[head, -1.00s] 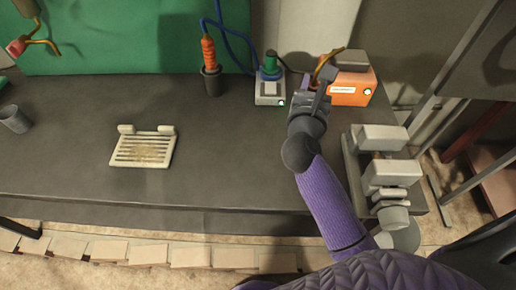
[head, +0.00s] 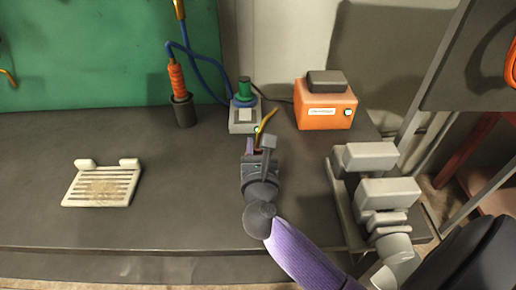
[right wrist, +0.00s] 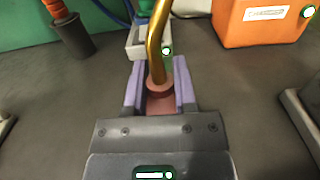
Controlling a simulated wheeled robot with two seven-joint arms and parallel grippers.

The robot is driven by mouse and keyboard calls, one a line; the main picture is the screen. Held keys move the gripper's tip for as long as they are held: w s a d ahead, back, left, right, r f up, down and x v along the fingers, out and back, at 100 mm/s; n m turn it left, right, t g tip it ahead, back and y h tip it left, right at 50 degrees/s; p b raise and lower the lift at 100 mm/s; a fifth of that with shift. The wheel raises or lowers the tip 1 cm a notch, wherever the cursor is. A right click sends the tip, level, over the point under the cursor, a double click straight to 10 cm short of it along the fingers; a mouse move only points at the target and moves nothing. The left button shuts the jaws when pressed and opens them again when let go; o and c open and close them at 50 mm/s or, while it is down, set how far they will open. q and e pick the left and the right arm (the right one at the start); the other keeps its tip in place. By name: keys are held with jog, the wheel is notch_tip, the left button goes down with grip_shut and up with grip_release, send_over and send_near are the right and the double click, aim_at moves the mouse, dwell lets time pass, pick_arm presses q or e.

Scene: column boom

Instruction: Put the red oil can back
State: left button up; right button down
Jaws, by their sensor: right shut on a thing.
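The red oil can (right wrist: 160,101) is between the purple finger pads of my right gripper (right wrist: 160,92), which is shut on it. Its bent brass spout (right wrist: 157,42) rises above the fingers and also shows in the head view (head: 267,119). In the head view my right gripper (head: 262,150) is over the dark workbench (head: 110,235), in front of the small grey-white device with a green knob (head: 243,117). The can's lower body is hidden by the gripper, and I cannot tell whether it touches the bench. My left gripper is not in view.
An orange box (head: 325,117) stands behind and to the right. A soldering iron in a dark holder (head: 184,110) stands back left. A cream slotted tray (head: 102,185) lies left. A grey vise-like tool (head: 375,188) is on the right. The bench between tray and gripper is clear.

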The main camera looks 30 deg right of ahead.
jog(key=shift+f, duration=0.1)
jog(key=shift+c, duration=2.1)
grip_release()
jog(key=shift+s+a, duration=0.1)
jog(key=shift+s, duration=0.05)
jog(key=v, duration=1.1)
jog(key=shift+s+a, duration=0.1)
jog(key=shift+s, duration=0.2)
